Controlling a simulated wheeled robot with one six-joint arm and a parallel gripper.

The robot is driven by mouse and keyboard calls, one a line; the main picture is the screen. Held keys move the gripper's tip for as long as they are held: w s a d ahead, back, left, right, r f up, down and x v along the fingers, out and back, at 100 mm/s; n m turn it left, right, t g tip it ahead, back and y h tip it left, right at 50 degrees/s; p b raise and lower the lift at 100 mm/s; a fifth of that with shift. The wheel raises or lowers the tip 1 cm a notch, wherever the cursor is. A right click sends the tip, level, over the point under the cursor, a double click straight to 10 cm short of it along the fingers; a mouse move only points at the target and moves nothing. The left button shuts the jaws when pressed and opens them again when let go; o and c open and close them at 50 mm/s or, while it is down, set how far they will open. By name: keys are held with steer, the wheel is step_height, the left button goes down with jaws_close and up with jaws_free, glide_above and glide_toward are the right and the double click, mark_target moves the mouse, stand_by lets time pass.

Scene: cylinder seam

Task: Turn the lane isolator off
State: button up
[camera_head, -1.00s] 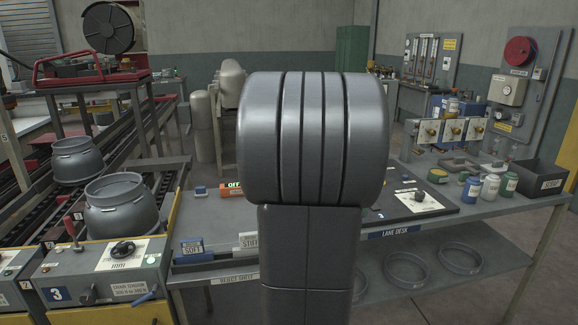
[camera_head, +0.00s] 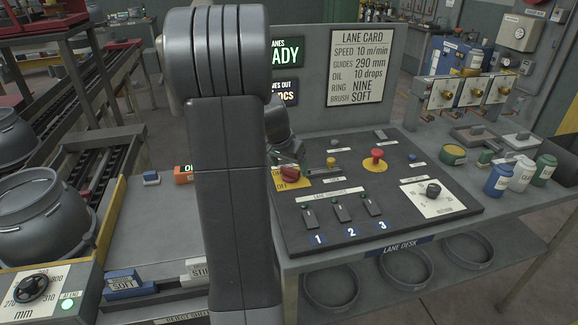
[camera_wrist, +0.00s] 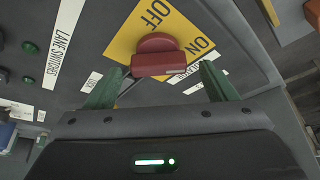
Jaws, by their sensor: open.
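The lane isolator is a red rotary knob (camera_head: 290,174) on a yellow plate (camera_head: 302,184) at the left rear of the black desk panel. In the wrist view the red knob (camera_wrist: 158,56) sits on the yellow plate (camera_wrist: 130,40), marked OFF and ON. Its bar lies nearly crosswise in the picture; I cannot tell firmly which mark it points to. My gripper (camera_wrist: 160,84) is open, its green fingers either side of the knob's near end, with visible gaps. In the head view my arm hides most of the gripper.
A red mushroom button (camera_head: 377,153) on yellow stands right of the isolator. Three lane switches (camera_head: 341,212) line the panel front, with a black dial (camera_head: 433,189) at right. A lane card (camera_head: 361,65) stands behind. Bottles and tins (camera_head: 498,179) stand further right.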

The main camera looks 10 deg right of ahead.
steer(key=shift+d+f, duration=0.15)
steer(key=shift+f, duration=0.3)
steer(key=c, duration=1)
